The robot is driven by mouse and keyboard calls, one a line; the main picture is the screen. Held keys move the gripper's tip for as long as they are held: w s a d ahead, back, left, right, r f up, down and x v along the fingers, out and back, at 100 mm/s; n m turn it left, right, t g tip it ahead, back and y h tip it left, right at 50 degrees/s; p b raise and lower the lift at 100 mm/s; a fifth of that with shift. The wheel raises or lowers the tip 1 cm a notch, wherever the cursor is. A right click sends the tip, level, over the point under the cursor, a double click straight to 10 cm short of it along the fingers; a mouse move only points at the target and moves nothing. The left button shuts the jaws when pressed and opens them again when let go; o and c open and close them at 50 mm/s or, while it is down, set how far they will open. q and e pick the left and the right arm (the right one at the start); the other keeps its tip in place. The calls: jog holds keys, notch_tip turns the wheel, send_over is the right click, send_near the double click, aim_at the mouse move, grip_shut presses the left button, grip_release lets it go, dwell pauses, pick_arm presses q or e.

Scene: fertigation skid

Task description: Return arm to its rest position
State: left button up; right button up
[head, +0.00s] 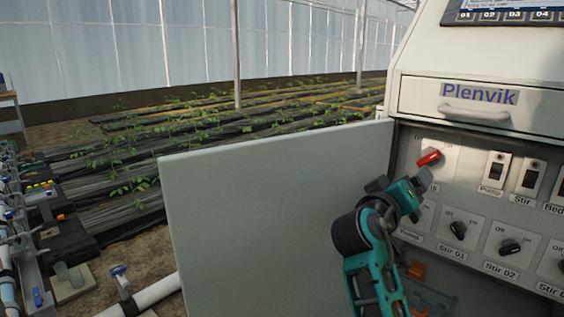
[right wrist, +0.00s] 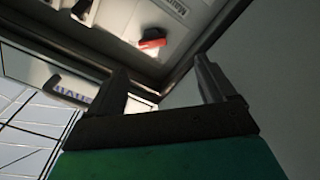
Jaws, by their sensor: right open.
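My right gripper (head: 424,181) is teal and dark grey and is raised in front of the Plenvik cabinet's switch panel (head: 468,150). Its jaws are open and empty. A red rotary handle (head: 429,158) at the panel's upper left is just past the fingertips in the head view. In the right wrist view the two fingers (right wrist: 162,80) stand apart, and the red handle (right wrist: 151,43) shows beyond them, not between them. My left gripper is in neither view.
The cabinet's open door (head: 265,205) stands to the left of my right arm, close to it. The drawer with a grey handle (head: 474,113) is above the panel. Black knobs (head: 458,230) and rocker switches (head: 495,172) line the panel. Pipes (head: 150,293) run at the lower left.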

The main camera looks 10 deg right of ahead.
jog(key=s+a+f+n+t+y, duration=0.1)
jog(key=a+f+n+y, duration=0.15)
jog(key=f, duration=0.45)
jog(key=s+a+f+n+y, duration=0.1)
jog(key=f+y, duration=0.2)
jog(key=f, duration=0.4)
jog(key=s+a+f+n+g+y, duration=0.1)
jog(key=s+a+f+y, duration=0.3)
jog(key=s+f, duration=0.25)
jog(key=s+a+f+y, duration=0.3)
jog(key=s+f, duration=0.2)
jog(key=f, duration=0.3)
jog(key=s+a+f+m+g+y+p, duration=0.1)
jog(key=s+a+f+y, duration=0.25)
jog(key=s, duration=0.65)
pick_arm(q)
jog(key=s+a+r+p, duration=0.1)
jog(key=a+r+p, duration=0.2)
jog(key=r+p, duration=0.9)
jog(key=p, duration=0.4)
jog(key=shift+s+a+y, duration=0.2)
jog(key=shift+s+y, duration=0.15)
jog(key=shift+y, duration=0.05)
pick_arm(e)
notch_tip(320, 180, up, 11)
jog(key=s+d+h, duration=0.1)
jog(key=d, duration=0.1)
jog(key=shift+s+d+r, duration=0.15)
jog(key=shift+s+r, duration=0.05)
